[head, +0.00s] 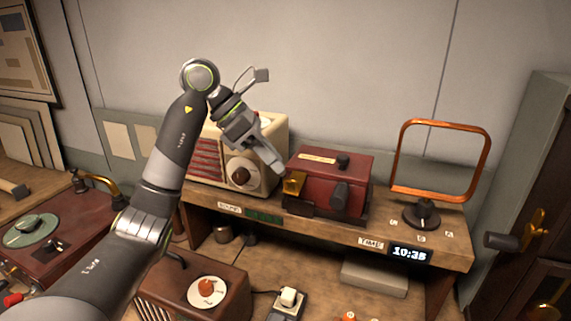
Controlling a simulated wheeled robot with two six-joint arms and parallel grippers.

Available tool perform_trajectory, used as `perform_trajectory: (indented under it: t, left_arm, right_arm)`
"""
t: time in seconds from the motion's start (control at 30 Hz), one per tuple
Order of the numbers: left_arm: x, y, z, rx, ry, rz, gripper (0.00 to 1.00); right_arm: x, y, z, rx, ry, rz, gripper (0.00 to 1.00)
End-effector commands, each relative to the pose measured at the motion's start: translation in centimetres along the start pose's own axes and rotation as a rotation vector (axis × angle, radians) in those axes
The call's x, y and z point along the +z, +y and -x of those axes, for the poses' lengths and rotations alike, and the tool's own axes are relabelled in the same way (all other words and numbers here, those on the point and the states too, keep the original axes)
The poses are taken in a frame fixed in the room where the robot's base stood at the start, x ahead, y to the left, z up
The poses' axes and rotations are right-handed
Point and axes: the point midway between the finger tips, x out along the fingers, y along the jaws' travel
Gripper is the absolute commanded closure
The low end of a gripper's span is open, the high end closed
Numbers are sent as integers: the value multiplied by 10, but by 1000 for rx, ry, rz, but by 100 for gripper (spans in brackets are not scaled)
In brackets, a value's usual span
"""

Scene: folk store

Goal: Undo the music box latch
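The music box looks to be the dark red box (345,168) on the raised wooden shelf, with its lid down. A brass latch (294,184) sits at its front left corner. A dark crank-like handle (339,195) is on its front, and a black knob is on top. My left gripper (279,168) is just above and left of the latch, pointing down and right. It overlaps the cream radio from this angle. I cannot tell whether its fingers are apart or whether it touches the box. My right gripper is not in view.
The cream and red radio (258,179) stands close left of the box. A copper-framed loop on a dial base (422,214) stands to the right. Below are a clock display (410,254) and a brown box with a dial (195,294). A turntable (30,231) is at left.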

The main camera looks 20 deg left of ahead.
Motion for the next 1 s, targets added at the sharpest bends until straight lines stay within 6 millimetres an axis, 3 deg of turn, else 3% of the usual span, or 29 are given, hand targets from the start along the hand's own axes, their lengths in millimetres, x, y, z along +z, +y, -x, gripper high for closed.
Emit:
perform_trajectory:
  t: [0.03,0.1,0.43,0.67,1.0]
  left_arm:
    - [4,0,20,4,1,2,67]
    - [4,0,38,4,1,2,67]
    - [3,-1,105,2,0,2,67]
    - [1,0,124,1,0,1,67]
    - [0,0,125,0,0,0,67]
  right_arm:
    - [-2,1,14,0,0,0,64]
    - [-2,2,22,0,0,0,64]
    - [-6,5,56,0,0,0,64]
    - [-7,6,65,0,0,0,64]
    - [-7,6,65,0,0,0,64]
